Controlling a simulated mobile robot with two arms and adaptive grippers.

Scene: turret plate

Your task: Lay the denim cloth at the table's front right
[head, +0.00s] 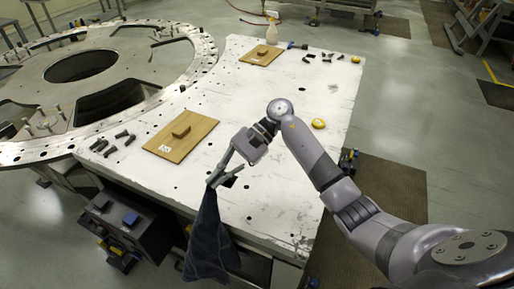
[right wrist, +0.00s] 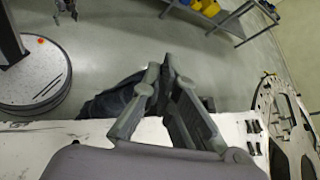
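The dark blue denim cloth (head: 210,244) hangs bunched from my right gripper (head: 214,184), down over the table's front edge. My right gripper's fingers are closed on its upper end. In the right wrist view the fingertips (right wrist: 161,75) meet, and part of the cloth (right wrist: 112,100) shows beside and behind them. The white worn table (head: 270,200) is bare at its front right, to the right of the cloth. A small two-pronged dark shape at the top left of the right wrist view looks like my left gripper (right wrist: 65,9); its opening is unclear.
A wooden board with a handle (head: 180,136) and dark bolts (head: 113,144) lie left of my right arm. A yellow round item (head: 318,124) lies near the right edge. A second board (head: 262,55) and a spray bottle (head: 271,28) are farther back. A large turret ring (head: 205,60) adjoins the left.

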